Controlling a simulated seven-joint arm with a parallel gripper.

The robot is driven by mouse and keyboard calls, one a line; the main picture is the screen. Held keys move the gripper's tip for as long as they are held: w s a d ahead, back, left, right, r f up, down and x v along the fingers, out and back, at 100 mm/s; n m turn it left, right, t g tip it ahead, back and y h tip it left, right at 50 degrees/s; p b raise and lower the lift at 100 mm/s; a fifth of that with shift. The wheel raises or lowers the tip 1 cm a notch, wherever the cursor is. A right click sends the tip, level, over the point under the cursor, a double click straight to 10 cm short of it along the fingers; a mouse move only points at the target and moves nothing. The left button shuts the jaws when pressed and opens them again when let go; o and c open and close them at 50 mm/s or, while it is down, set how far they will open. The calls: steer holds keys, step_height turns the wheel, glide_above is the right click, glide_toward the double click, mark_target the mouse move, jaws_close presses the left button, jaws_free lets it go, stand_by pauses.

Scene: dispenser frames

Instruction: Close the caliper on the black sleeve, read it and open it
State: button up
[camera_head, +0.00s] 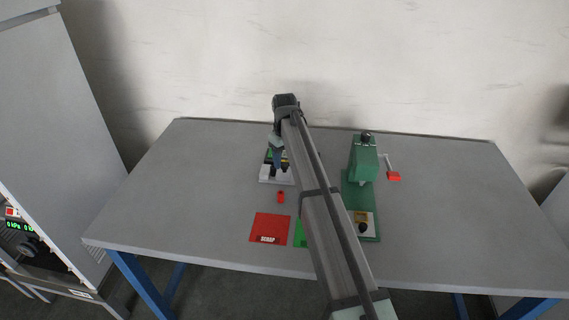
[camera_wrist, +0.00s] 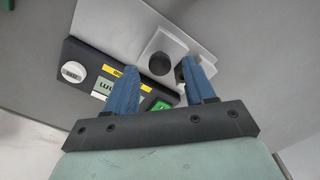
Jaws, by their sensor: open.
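The caliper is a bench gauge with a light grey bed (camera_wrist: 115,22) and a black panel. The panel carries a display (camera_wrist: 104,87), a white knob (camera_wrist: 74,71), yellow labels and a green button. A dark round piece, which looks like the black sleeve (camera_wrist: 162,46), sits on the bed beyond my fingertips. My gripper (camera_wrist: 160,67) has blue fingers and is open, with its fingertips close over the gauge. The display is partly hidden by the left finger and I cannot read it. In the head view the gauge (camera_head: 266,178) is partly hidden by my gripper (camera_head: 279,160).
A small red sleeve (camera_head: 281,197) stands in front of the gauge. A red SCRAP mat (camera_head: 269,229) and a green mat (camera_head: 299,234) lie nearer. A green press (camera_head: 361,168) stands right, with a red-ended lever (camera_head: 393,176). The table's left and right sides are clear.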

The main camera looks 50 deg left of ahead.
mark_target(284, 170)
steer(key=shift+f, duration=1.15)
jaws_close()
